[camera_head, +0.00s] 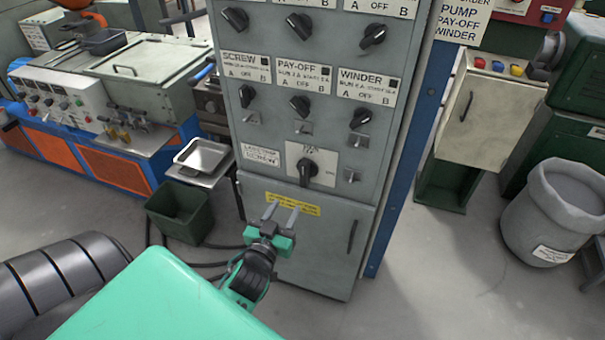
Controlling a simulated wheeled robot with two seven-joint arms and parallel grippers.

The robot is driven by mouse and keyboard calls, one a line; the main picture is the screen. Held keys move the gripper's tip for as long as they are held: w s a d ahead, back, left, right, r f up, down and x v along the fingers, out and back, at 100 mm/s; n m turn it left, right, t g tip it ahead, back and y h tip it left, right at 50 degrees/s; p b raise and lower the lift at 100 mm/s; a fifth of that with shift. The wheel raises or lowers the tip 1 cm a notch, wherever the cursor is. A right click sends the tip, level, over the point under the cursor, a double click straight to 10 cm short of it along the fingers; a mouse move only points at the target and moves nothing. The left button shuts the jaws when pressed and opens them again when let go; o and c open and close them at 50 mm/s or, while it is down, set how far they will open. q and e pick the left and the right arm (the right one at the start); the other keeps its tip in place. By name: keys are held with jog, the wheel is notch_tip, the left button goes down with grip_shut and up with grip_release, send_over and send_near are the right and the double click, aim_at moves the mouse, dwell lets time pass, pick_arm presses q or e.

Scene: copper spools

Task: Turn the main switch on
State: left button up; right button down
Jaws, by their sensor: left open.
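The main switch (307,172) is a black rotary knob on a white plate, low in the middle of the grey control cabinet (225,60). Its handle looks close to vertical. The plate's small lettering is hard to read, with an "ON" mark on its right side. My left gripper (282,212), green and black with two grey fingers, is open and empty. It is in front of the cabinet's lower door, below the main switch in the picture and apart from it. My right gripper does not show.
Other black knobs (300,106) and small metal toggles (358,141) surround the main switch. A yellow label (293,204) is just below. A green bin (178,211) and metal tray (203,157) stand left. A grey waste bin (556,212) stands right, with open floor before it.

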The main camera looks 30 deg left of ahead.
aim_at(303, 174)
pick_arm(q)
jog(key=p+x, duration=0.1)
jog(key=x, duration=0.5)
jog(key=p+x, duration=0.1)
jog(key=x, duration=0.5)
jog(key=shift+w+a+r+p, duration=0.1)
jog(key=shift+w+r+p, duration=0.1)
jog(key=shift+p, duration=0.15)
jog(key=shift+w+a, duration=0.15)
jog(key=shift+w, duration=0.5)
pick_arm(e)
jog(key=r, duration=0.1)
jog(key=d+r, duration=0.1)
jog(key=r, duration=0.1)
pick_arm(q)
jog(key=shift+f, duration=0.1)
grip_shut()
